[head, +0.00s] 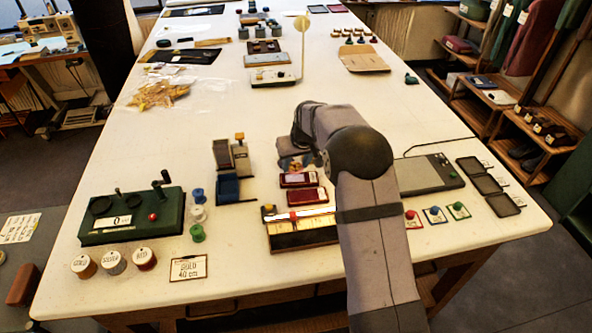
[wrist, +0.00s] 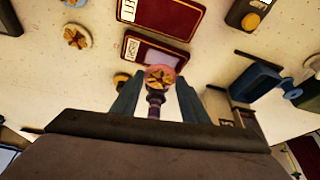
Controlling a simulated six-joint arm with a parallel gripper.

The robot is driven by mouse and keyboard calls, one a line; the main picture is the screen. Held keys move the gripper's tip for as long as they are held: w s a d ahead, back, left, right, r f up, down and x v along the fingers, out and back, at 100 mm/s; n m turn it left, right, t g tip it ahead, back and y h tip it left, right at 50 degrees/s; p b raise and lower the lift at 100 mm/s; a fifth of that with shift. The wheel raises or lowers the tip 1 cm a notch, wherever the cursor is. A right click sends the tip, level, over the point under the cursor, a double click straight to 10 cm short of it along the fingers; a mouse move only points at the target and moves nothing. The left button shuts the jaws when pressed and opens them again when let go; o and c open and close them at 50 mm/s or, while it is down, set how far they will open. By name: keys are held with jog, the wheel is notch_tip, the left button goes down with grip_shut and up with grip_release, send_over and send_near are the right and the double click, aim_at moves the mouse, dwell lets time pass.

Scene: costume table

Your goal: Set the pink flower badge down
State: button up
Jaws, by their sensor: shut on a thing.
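My gripper (wrist: 158,92) is shut on the pink flower badge (wrist: 160,76), a round pink head with a gold flower on a dark purple stem. The stem stands between the two blue-grey fingers in the wrist view. Beyond the badge lie two dark red trays with white labels, the nearer one (wrist: 152,50) and the farther one (wrist: 168,16). In the head view these red trays (head: 300,179) (head: 307,196) lie just below my gripper (head: 297,162). The badge cannot be made out clearly there. Whether it touches a tray is unclear.
A cream round piece with a flower (wrist: 77,37) lies left of the trays in the wrist view. A blue holder (head: 227,187) stands left of the trays in the head view; a long box (head: 303,239) lies in front.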

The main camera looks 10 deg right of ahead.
aim_at(297, 169)
jog(key=shift+f+p, duration=0.7)
jog(key=shift+f, duration=1.15)
jog(key=shift+f, duration=0.1)
jog(key=o, duration=1)
jog(key=shift+r, duration=0.2)
jog(key=b+v, duration=0.3)
jog(key=v, duration=0.9)
jog(key=shift+b, duration=0.3)
jog(key=shift+s+f, duration=0.1)
jog(key=shift+s, duration=0.05)
jog(key=s+f+g, duration=0.1)
jog(key=s+f, duration=0.2)
jog(key=s, duration=0.8)
jog(key=s+f+m+g, duration=0.1)
jog(key=s+f+g, duration=0.1)
jog(key=s, duration=0.9)
jog(key=s+f+g, duration=0.1)
jog(key=s+f, duration=0.2)
jog(key=s, duration=0.9)
jog(key=shift+d+f+m+h, duration=0.3)
jog(key=shift+f, duration=0.1)
